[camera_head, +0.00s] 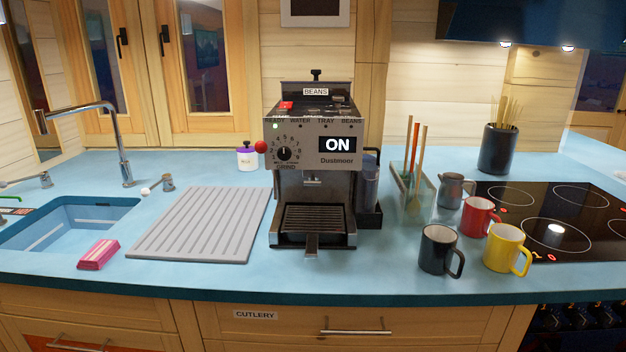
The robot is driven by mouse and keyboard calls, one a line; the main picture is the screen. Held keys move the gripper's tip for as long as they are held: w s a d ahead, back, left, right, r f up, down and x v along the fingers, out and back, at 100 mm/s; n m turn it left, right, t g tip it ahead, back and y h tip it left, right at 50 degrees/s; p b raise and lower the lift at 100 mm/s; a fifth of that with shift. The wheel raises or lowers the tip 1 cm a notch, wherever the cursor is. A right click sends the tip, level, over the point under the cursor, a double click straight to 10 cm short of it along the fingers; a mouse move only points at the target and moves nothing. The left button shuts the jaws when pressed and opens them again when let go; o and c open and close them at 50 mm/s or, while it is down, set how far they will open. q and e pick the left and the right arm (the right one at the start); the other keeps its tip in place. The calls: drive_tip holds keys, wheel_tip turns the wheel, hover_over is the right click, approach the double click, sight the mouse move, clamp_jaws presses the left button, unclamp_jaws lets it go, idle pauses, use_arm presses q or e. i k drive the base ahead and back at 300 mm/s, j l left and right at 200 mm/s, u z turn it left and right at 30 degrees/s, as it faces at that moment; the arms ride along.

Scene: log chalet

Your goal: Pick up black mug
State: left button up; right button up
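The black mug (437,250) stands upright on the blue counter, right of the coffee machine and close to the counter's front edge. Its handle points to the right. The yellow mug (503,247) stands just to its right, and the red mug (477,217) is behind it to the right. Neither of my grippers is in view.
A coffee machine (312,165) marked ON stands mid-counter. A glass holder with sticks (412,193) and a metal jug (451,191) are behind the black mug. The cooktop (565,205) lies right. Free counter (385,262) lies left of the mug.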

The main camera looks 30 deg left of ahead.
sight(437, 248)
drive_tip(key=i+l+u, duration=0.2)
drive_tip(key=i+l, duration=0.15)
drive_tip(key=i+l+u, duration=0.2)
drive_tip(key=l, duration=0.35)
drive_tip(key=i, duration=0.1)
